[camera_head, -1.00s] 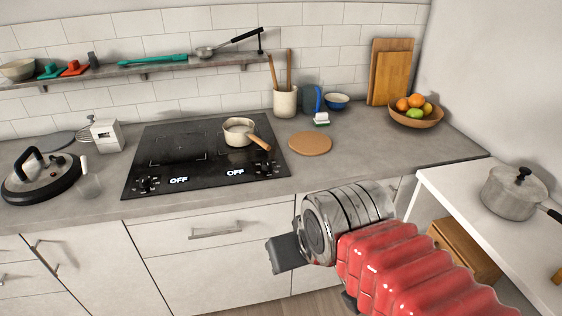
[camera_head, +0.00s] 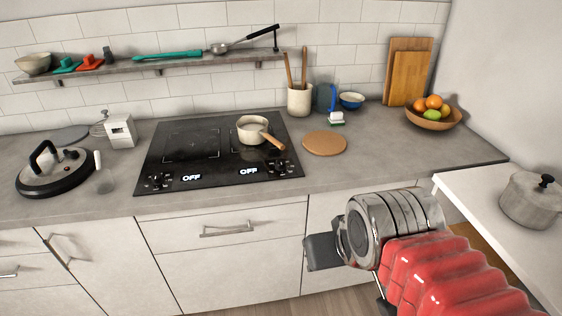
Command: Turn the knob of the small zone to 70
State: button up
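A black cooktop (camera_head: 217,176) is set in the grey counter. Its front edge has a left knob cluster (camera_head: 158,181) and a right knob cluster (camera_head: 281,169); single knobs and their marks are too small to read. A lit display by each cluster, the left display (camera_head: 191,178) and the right display (camera_head: 249,171), reads OFF. A small cream saucepan (camera_head: 253,131) with a wooden handle stands on the cooktop's right rear. My gripper (camera_head: 322,251) is in front of the drawers, right of and below the cooktop, apart from it. Its fingers show only as a dark block.
A pan with a glass lid (camera_head: 55,172) and a white appliance (camera_head: 120,131) stand left of the cooktop. A round cork mat (camera_head: 325,143) lies to its right. A fruit bowl (camera_head: 433,116) is farther right. A pot (camera_head: 531,200) stands on the white side table. The counter's front strip is clear.

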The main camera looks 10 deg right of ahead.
aim_at(280, 166)
jog(key=i, duration=1)
